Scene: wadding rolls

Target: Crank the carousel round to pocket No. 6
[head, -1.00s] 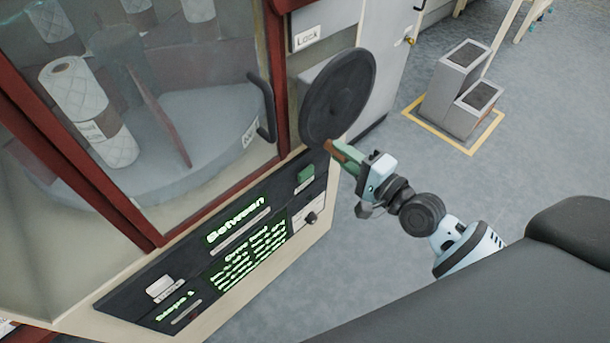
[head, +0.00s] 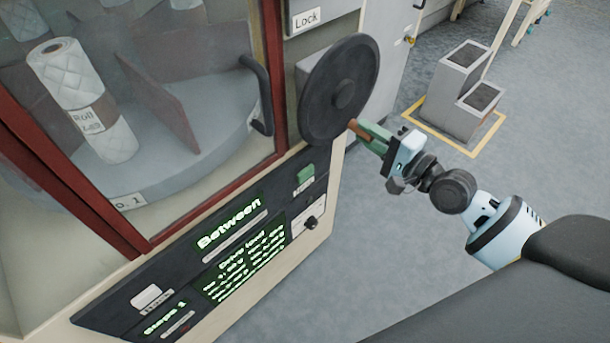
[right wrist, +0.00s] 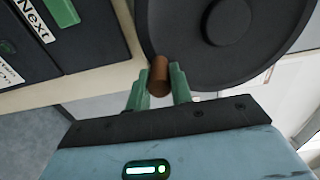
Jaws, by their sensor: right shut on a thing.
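The carousel (head: 185,178) is a grey drum with upright dividers behind the cabinet glass. A white roll (head: 82,105) stands in it at the left. A rim label (head: 127,201), partly cut off by the frame, ends in "1". The display (head: 230,222) reads "Between". The dark round crank wheel (head: 330,85) is on the cabinet's right side. My right gripper (head: 364,132) is shut on the wheel's brown handle, at the wheel's lower right. In the right wrist view the handle (right wrist: 159,74) stands between the green fingers (right wrist: 158,88). My left gripper is out of view.
A red-framed glass door with a dark pull handle (head: 260,95) closes the cabinet front. A "Lock" label (head: 306,19) is above the wheel. A grey stepped block (head: 465,95) stands on the floor at the right, inside yellow lines. The floor between is clear.

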